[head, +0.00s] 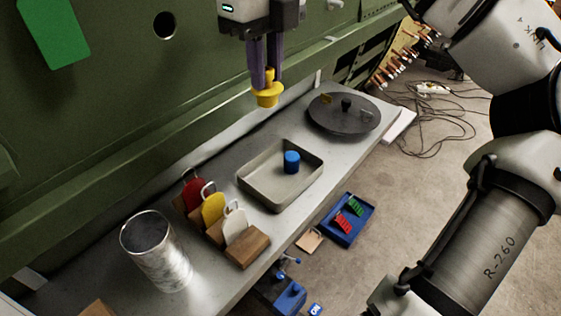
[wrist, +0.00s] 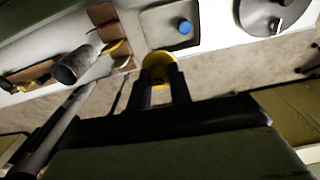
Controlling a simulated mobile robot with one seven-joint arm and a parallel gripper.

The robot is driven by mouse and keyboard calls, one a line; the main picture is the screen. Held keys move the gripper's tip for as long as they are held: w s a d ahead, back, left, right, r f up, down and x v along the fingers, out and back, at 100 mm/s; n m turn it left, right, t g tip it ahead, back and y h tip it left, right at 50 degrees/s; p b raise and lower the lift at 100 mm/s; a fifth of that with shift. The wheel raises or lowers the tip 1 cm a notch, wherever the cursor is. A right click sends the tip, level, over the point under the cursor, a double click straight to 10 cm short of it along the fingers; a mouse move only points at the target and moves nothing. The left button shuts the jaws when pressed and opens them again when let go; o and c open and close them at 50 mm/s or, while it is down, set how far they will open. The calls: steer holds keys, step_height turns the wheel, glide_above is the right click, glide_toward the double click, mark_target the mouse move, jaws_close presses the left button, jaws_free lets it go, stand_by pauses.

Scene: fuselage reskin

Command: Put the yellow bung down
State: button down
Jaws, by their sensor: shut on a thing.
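My gripper (head: 265,80) is shut on the yellow bung (head: 267,97) and holds it in the air, in front of the green fuselage panel and above the far edge of the bench. The bung has a wide flange and a narrower top between the fingers. In the wrist view the bung (wrist: 159,62) shows between the fingertips, its lower side turned away. The grey tray (head: 258,198) lies on the bench below and nearer, with a blue bung (head: 291,162) standing inside. The rest of the tray floor is empty.
A dark round turntable (head: 335,122) with small pieces on it is at the bench's right end. A wooden rack (head: 244,250) with red, yellow and white tags and a metal can (head: 158,255) stand left. A blue bin (head: 345,222) is below the bench.

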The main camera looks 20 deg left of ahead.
mark_target(266, 105)
steer(key=f+p, duration=0.1)
steer(key=f, duration=0.8)
steer(key=f+p, duration=0.1)
steer(key=f, duration=0.9)
steer(key=shift+s+f+p, duration=0.2)
steer(key=shift+f+p, duration=0.1)
steer(key=shift+p, duration=0.1)
steer(key=c, duration=1.3)
jaws_free()
step_height(266, 105, up, 12)
steer(key=shift+r+b, duration=0.1)
steer(key=shift+b, duration=0.8)
